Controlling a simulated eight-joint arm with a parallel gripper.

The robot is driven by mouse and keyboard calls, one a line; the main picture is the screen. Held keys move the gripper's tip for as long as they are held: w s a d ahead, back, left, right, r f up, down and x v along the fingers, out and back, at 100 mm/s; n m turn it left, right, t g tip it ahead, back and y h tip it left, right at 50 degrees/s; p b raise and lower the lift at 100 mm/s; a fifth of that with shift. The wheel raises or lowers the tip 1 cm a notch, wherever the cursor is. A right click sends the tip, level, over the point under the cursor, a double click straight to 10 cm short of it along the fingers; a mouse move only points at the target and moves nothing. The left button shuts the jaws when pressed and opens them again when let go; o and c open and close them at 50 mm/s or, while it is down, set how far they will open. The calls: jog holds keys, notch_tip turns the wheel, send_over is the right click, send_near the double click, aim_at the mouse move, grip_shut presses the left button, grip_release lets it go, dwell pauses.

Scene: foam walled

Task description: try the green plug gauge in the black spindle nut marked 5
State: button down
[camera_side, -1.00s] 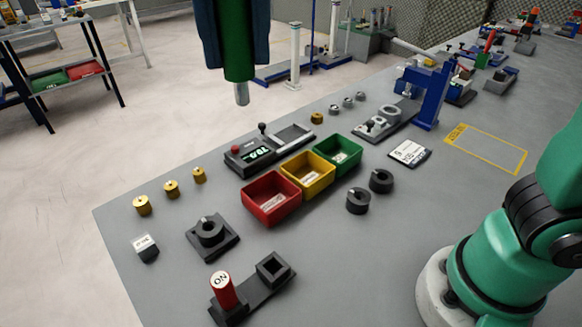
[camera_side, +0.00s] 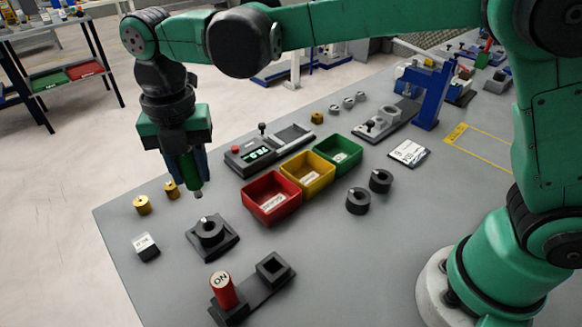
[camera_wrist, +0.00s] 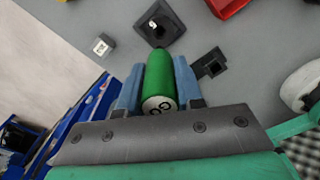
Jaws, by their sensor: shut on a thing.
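The green plug gauge (camera_side: 190,172) is upright in my gripper (camera_side: 188,168), its grey tip pointing down. In the wrist view the gauge (camera_wrist: 159,75) sits between the two blue fingers of my gripper (camera_wrist: 158,82), its end marked "GO". A black spindle nut (camera_side: 209,228) sits in a dark square holder (camera_side: 226,246) below the tip; a gap shows between them. The nut also shows in the wrist view (camera_wrist: 153,24) with a small pale mark, too small to read surely. Two more black nuts (camera_side: 358,200) (camera_side: 381,181) stand loose to the right.
A red plug (camera_side: 222,289) stands in a black rack with an empty square socket (camera_side: 272,267). Red (camera_side: 271,206), yellow (camera_side: 309,181) and green (camera_side: 340,155) bins lie right of my gripper. Brass pieces (camera_side: 142,205) and a white-topped block (camera_side: 146,246) stand left.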

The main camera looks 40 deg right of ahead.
aim_at(199, 198)
jog(key=shift+f, duration=2.9)
jog(key=shift+f, duration=1.4)
jog(key=shift+r, duration=0.15)
jog(key=shift+r, duration=3.2)
